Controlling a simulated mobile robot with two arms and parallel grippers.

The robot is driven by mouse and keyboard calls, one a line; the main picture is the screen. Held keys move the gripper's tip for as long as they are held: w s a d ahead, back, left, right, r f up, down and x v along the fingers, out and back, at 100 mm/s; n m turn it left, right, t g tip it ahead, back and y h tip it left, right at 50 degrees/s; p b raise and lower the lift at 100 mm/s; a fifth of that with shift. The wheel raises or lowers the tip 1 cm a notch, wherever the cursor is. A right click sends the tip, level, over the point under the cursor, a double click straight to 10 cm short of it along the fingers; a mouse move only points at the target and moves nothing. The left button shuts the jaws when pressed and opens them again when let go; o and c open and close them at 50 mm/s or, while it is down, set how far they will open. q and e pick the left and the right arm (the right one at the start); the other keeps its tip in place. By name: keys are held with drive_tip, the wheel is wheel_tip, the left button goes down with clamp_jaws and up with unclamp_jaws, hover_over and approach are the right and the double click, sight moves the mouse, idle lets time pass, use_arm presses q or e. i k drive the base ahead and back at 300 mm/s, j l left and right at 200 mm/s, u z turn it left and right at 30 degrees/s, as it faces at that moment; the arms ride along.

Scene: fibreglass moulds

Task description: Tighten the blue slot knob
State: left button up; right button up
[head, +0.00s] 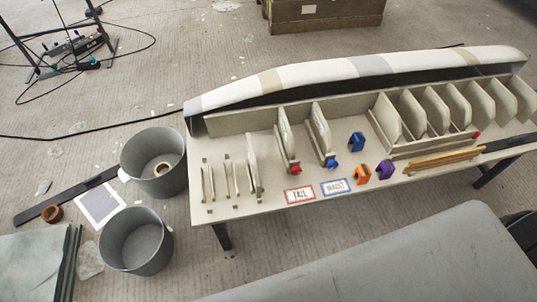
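A small blue knob (332,163) shows at the front foot of a slot on the pale bench (245,208). An upright cream panel (319,130) stands in that slot. How tight the knob is cannot be told at this size. A red knob (295,168) sits at the foot of the neighbouring slot to the left, below another cream panel (288,134). Neither of my grippers is in view.
A blue clamp-like piece (357,141), an orange one (362,175) and a purple one (385,169) stand right of the knob. TAIL card (299,195) and a blue-edged card (335,187) lie in front. Two grey buckets (136,241) (155,180) stand left. A grey surface (400,262) fills the lower right.

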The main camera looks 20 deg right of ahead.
sight(332, 163)
drive_tip(key=l+u, duration=0.25)
drive_tip(key=u, duration=0.2)
drive_tip(key=l+u, duration=0.25)
drive_tip(key=u, duration=0.2)
drive_tip(key=k+l+u, duration=0.15)
drive_tip(key=u, duration=0.3)
drive_tip(key=k+l+u, duration=0.1)
drive_tip(key=l+u, duration=0.3)
drive_tip(key=k+u, duration=0.15)
drive_tip(key=u, duration=0.3)
